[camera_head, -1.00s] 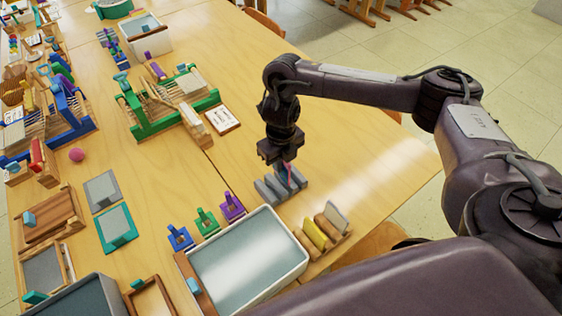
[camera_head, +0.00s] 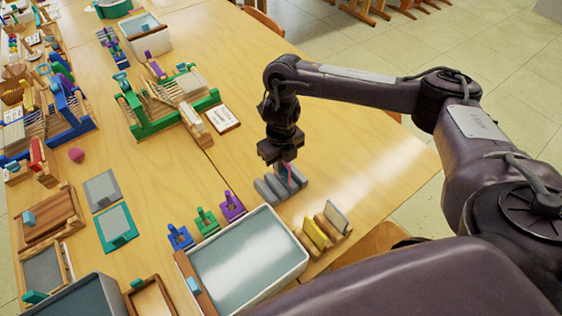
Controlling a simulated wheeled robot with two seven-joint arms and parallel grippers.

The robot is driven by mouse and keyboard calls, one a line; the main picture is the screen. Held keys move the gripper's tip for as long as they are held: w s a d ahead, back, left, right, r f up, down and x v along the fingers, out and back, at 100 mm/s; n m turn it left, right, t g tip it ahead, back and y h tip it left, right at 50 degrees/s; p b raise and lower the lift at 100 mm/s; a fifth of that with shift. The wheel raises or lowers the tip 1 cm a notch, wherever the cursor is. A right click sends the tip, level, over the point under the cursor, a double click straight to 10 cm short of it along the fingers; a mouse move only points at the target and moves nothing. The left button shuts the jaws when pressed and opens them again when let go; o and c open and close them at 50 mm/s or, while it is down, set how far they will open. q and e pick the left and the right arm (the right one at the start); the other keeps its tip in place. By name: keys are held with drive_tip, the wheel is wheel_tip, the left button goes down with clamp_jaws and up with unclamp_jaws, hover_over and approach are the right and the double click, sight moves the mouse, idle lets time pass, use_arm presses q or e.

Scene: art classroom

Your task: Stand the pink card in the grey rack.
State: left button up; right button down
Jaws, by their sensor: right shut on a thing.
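The grey rack (camera_head: 267,190) stands on the wooden table, just below my right gripper. My right gripper (camera_head: 284,164) points down over the rack and is shut on the pink card (camera_head: 290,176). Only a thin pink strip of the card shows, low between the jaws and among the rack's upright parts. I cannot tell whether its lower edge touches the rack's base. My left gripper is not in view.
A wooden rack (camera_head: 327,236) with a yellow and a grey card stands nearby. A white-rimmed tray (camera_head: 305,253) and small purple, green and blue stands (camera_head: 231,207) lie to the left. Green and blue looms (camera_head: 150,131) stand farther left. The table right of the grey rack is clear.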

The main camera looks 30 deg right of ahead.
sight(281, 177)
drive_tip(key=shift+f, duration=0.1)
drive_tip(key=shift+f+b, duration=0.55)
drive_tip(key=shift+f, duration=0.05)
drive_tip(key=shift+f, duration=0.2)
idle(0.7)
drive_tip(key=shift+f+b, duration=0.55)
drive_tip(key=shift+f+b, duration=0.6)
drive_tip(key=shift+f, duration=0.2)
idle(0.7)
idle(0.3)
drive_tip(key=c, duration=1.5)
unclamp_jaws()
